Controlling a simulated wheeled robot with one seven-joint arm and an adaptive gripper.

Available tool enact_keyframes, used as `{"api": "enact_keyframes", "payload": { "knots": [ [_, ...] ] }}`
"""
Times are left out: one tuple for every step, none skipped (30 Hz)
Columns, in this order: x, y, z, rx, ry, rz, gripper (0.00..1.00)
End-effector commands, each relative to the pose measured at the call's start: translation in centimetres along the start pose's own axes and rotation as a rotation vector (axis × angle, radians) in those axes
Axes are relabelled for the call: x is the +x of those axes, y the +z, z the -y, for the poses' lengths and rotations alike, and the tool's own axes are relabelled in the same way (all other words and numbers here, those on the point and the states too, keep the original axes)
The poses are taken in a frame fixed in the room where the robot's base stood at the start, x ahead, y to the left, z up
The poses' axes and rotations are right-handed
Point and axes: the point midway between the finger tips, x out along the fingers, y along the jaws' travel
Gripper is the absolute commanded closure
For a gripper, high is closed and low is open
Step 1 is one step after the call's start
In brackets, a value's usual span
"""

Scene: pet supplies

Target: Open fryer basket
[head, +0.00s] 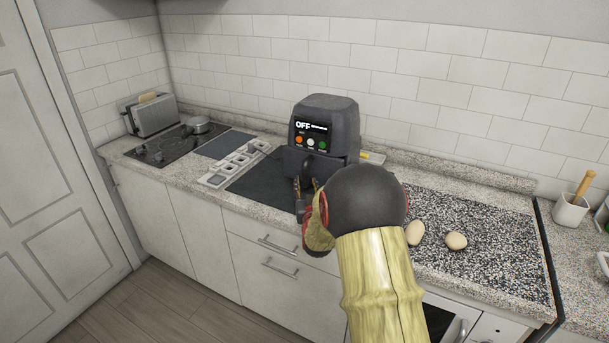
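The black air fryer (340,121) stands upright on the counter against the tiled wall, its display reading OFF above several coloured buttons. My gripper (304,180) is right in front of the basket, at handle height. Its fingers point toward the fryer. The round dark wrist of my arm hides part of the gripper and the fryer's lower right side. Whether the fingers touch or surround the handle is too small and dark to tell.
A dark mat (252,182) lies left of the fryer, beside a light tray with compartments (239,161). A stove top (172,146) and a toaster (155,117) are farther left. Two potato-like items (456,241) lie on the speckled board (490,228) at right. Cabinets are below the counter.

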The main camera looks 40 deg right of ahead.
Motion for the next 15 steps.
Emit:
{"api": "enact_keyframes", "payload": {
  "knots": [
    [0.3,0.1,-0.3,0.000,0.004,-0.010,0.64],
    [0.5,0.1,-0.4,0.000,0.005,-0.014,0.64],
    [0.9,0.2,-0.4,0.000,0.006,-0.016,0.64],
    [1.2,0.2,-0.4,0.000,0.006,-0.016,0.64],
    [1.6,0.2,-0.4,0.000,0.006,-0.016,0.64],
    [2.2,0.2,-0.4,0.000,0.006,-0.016,0.64],
    [2.6,0.2,-0.4,-0.001,0.005,-0.015,0.64],
    [3.1,0.3,-0.4,-0.001,0.005,-0.015,0.64],
    [3.8,0.2,-0.4,0.000,0.005,-0.016,0.64],
    [4.2,0.2,-0.4,-0.001,0.005,-0.015,0.64],
    [4.7,0.3,-0.4,-0.001,0.005,-0.015,0.64],
    [5.3,0.2,-0.4,-0.001,0.005,-0.015,0.64],
    [5.7,0.2,-0.3,-0.001,0.005,-0.014,0.64],
    [6.1,0.2,-0.3,-0.001,0.005,-0.014,0.64],
    [6.5,0.1,-0.3,-0.001,0.005,-0.015,0.64]
  ]
}}
